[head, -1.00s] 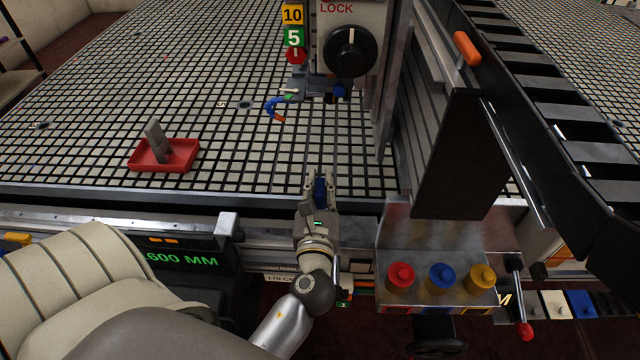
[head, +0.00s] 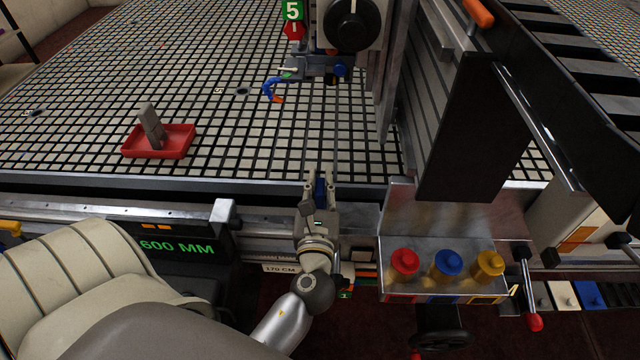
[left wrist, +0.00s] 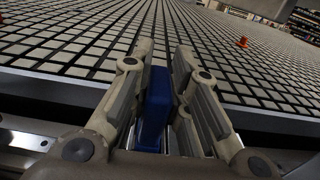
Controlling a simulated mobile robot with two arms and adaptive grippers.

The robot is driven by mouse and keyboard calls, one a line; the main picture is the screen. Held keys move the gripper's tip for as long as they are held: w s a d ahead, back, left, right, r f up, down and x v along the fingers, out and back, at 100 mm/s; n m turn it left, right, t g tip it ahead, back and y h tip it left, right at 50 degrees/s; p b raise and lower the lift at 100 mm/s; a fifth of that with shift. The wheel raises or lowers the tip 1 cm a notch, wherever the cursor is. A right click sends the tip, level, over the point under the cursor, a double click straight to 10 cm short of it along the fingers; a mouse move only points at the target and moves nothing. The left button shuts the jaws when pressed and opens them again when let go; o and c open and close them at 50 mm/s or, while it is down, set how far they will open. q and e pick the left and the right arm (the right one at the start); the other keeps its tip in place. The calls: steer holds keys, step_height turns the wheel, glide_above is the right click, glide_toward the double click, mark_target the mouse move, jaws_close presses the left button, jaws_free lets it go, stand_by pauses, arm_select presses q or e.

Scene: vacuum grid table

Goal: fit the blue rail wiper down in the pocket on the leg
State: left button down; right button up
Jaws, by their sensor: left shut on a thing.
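My left gripper (head: 320,186) is shut on the blue rail wiper (head: 320,190), at the front edge of the grid table. In the left wrist view the wiper (left wrist: 155,108) stands as a blue block between the two fingers of the gripper (left wrist: 164,70). Its lower end is hidden by the gripper body. I cannot make out the leg's pocket in either view. My right gripper is not in view.
The grid table (head: 200,140) fills the back. A red tray (head: 182,152) with a grey piece stands left on it. The gantry with its black knob (head: 351,24) stands behind the gripper. A panel with red, blue and yellow knobs (head: 448,262) is at right.

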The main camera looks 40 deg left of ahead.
arm_select(q)
steer(key=shift+f+b, duration=0.95)
steer(key=shift+f, duration=0.45)
steer(key=c, duration=1.3)
jaws_free()
steer(key=v, duration=1.2)
steer(key=shift+d+f, duration=0.1)
